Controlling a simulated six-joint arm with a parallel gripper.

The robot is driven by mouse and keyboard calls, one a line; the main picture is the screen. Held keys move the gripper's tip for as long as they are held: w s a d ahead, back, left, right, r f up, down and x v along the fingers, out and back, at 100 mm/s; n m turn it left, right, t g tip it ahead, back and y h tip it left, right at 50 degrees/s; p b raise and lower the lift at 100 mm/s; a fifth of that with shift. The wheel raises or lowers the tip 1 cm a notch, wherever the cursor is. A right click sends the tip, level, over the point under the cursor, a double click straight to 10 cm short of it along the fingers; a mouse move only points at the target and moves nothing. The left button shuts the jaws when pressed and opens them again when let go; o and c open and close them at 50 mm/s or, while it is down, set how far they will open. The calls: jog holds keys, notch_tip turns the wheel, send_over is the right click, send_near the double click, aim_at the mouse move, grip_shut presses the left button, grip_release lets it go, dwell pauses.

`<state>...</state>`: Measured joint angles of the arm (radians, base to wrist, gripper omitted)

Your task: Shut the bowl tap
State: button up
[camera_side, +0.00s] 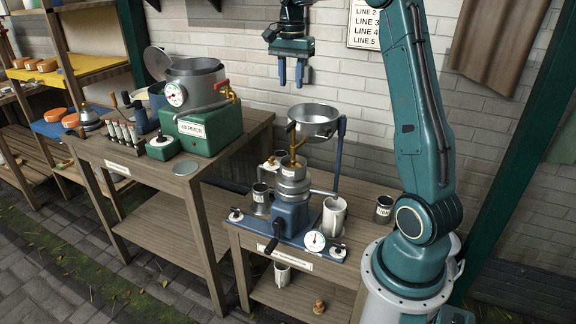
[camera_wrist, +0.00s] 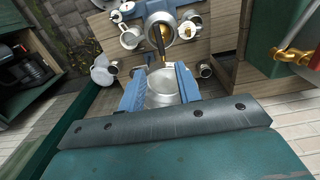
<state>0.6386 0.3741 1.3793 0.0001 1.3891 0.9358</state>
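The steel bowl (camera_side: 314,121) sits on a blue post above the separator (camera_side: 290,205) on the low wooden bench. The brass bowl tap (camera_side: 292,139) is at the bowl's left side and points down toward the separator. Its handle is too small to tell whether it is open or shut. My gripper (camera_side: 290,75) points down, above and slightly left of the bowl, apart from it. Its two blue fingers are spread with nothing between them. In the wrist view the bowl (camera_wrist: 162,92) shows beyond and between the open fingers (camera_wrist: 160,80).
A steel pot (camera_side: 196,80) with a red handle stands on a green warmer (camera_side: 203,128) to the left. A white-metal can (camera_side: 334,217), a dark cup (camera_side: 384,208) and a dial (camera_side: 315,241) are around the separator. A brick wall stands behind.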

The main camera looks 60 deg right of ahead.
aim_at(291, 123)
notch_tip(291, 123, down, 12)
jog(key=shift+f, duration=0.1)
dwell(0.5)
grip_shut()
